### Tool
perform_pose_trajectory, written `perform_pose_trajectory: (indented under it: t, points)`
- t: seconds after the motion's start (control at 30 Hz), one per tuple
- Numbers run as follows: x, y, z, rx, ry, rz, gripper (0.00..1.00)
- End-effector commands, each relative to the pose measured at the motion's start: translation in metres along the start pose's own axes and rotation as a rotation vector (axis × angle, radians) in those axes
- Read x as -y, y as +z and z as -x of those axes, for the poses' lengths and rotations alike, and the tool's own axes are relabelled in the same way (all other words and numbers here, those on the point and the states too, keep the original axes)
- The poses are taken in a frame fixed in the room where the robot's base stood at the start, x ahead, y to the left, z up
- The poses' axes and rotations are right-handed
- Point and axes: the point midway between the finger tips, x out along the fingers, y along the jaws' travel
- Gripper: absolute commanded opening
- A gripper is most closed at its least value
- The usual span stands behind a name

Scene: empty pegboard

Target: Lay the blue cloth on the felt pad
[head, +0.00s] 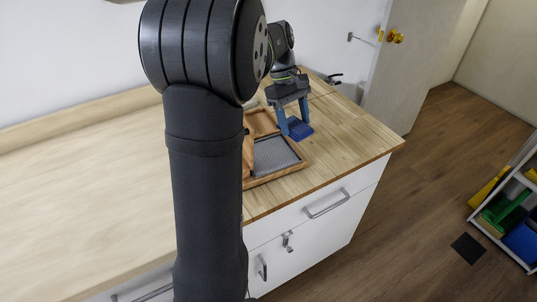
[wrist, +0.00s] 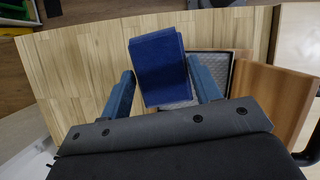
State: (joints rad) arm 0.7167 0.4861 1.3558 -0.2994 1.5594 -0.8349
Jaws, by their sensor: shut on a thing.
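The blue cloth (head: 300,131) is a folded, dark blue rectangle. My gripper (head: 294,126) is shut on it, with one blue finger at each side. In the wrist view the cloth (wrist: 157,62) fills the space between the fingers of my gripper (wrist: 161,70). A grey, finely patterned pad (head: 274,155) lies inside a wooden frame; I cannot tell whether it is felt. In the head view the cloth is beyond the pad and to its right. In the wrist view the cloth hides part of the pad (wrist: 214,66).
The wooden frame (head: 289,172) rests on the worktop near its front edge. A wooden panel (wrist: 265,95) stands beside the pad in the wrist view. My arm hides part of the worktop in the head view. The worktop right of the frame (head: 345,145) is clear.

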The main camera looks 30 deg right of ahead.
Motion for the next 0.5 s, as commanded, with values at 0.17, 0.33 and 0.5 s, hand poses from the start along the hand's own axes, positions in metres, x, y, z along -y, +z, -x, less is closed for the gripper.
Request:
perform_pose_trajectory:
  t: [0.17,0.33,0.5]
  points:
    - [0.014,0.042,-0.015,-0.001,-0.068,-0.165,0.35]
    - [0.021,0.042,-0.021,0.001,-0.088,-0.212,0.35]
    - [0.028,0.002,-0.027,0.002,-0.089,-0.209,0.35]
